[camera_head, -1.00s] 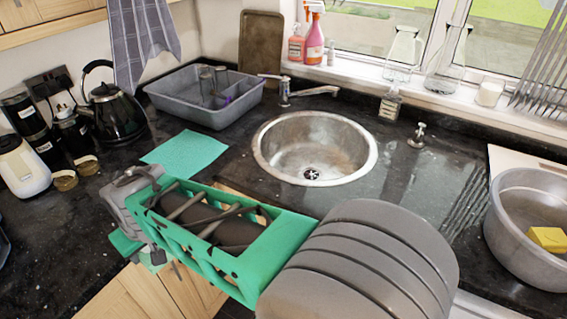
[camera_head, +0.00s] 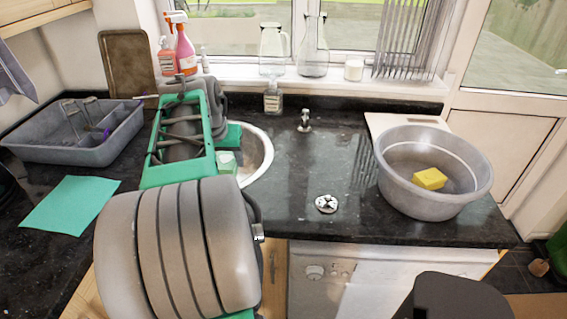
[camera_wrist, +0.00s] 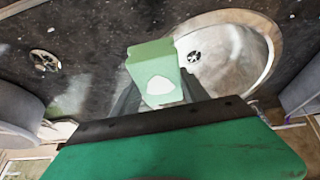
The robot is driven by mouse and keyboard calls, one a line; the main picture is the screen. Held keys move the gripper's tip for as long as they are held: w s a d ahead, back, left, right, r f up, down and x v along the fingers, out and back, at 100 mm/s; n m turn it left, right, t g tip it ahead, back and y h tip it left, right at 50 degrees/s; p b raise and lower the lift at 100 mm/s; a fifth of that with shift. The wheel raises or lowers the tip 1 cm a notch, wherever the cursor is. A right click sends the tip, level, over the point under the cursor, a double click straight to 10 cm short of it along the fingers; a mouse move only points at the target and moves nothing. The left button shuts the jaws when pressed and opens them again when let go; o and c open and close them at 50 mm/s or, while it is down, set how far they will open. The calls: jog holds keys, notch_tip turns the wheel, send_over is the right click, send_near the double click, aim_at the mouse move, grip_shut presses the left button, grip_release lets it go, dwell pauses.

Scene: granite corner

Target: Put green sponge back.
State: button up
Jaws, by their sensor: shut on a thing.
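My gripper (camera_wrist: 157,92) is shut on a light green sponge (camera_wrist: 152,60), its fingers on either side of it in the wrist view. The sponge has a pale patch on its near face. In the head view the sponge (camera_head: 227,163) shows beside my arm, over the left part of the round sink (camera_head: 262,158), which my arm largely hides. The wrist view shows the sink bowl and drain just right of the sponge. I cannot tell the sponge's height above the counter.
A grey basin (camera_head: 400,197) with a yellow sponge (camera_head: 430,178) stands at the right. A grey dish tub (camera_head: 95,150) and a flat green cloth (camera_head: 70,205) are at the left. Bottles and glass jugs (camera_head: 273,50) line the sill.

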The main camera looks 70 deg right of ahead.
jog(key=s+d+r+m+g, duration=0.2)
jog(key=s+d+m, duration=0.45)
jog(key=s, duration=0.75)
jog(key=n+p, duration=0.2)
jog(key=p, duration=0.1)
send_near(300, 160)
jog(key=shift+s+d+f+p, duration=0.2)
jog(key=shift+d+f+p, duration=0.1)
jog(key=shift+d+f, duration=0.2)
jog(key=shift+s+d+f+p, duration=0.25)
jog(key=shift+d+f+p, duration=0.05)
jog(key=shift+d+f, duration=0.2)
notch_tip(300, 160, down, 3)
jog(key=shift+d+f+p, duration=0.15)
jog(key=shift+p, duration=0.55)
jog(key=shift+f, duration=0.1)
jog(key=shift+f+b, duration=0.25)
jog(key=shift+b, duration=0.1)
jog(key=o, duration=1.2)
jog(key=shift+r, duration=0.1)
